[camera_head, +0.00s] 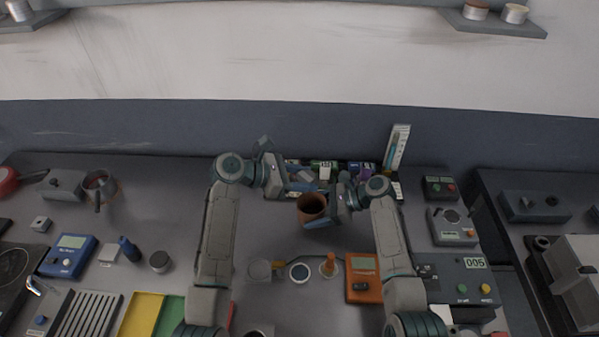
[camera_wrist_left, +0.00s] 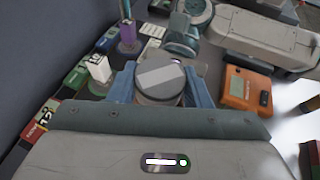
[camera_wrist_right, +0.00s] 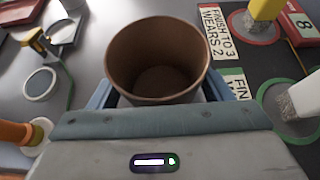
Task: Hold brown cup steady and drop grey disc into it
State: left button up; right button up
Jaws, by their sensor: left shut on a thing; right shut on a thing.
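The brown cup (camera_head: 312,206) is upright and open at the top. My right gripper (camera_head: 323,212) is shut on it. In the right wrist view the cup (camera_wrist_right: 157,82) sits between the blue fingers, and its inside looks empty. The grey disc (camera_wrist_left: 160,80) has a lighter band across its top. My left gripper (camera_wrist_left: 159,88) is shut on it, with a blue finger on each side. In the head view my left gripper (camera_head: 303,182) is just behind the cup and a little left of its centre. The disc is hard to make out there.
Game boxes and cards (camera_head: 325,170) lie behind the grippers, with an upright thermometer-like board (camera_head: 398,148) to the right. An orange meter (camera_head: 362,279), a white round dish (camera_head: 300,272) and an orange cone (camera_head: 329,265) stand in front.

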pick_arm(q)
jog(key=shift+f, duration=1.5)
jog(key=o, duration=1.2)
jog(key=shift+o, duration=0.2)
jog(key=shift+a, duration=0.1)
jog(key=v, duration=1.2)
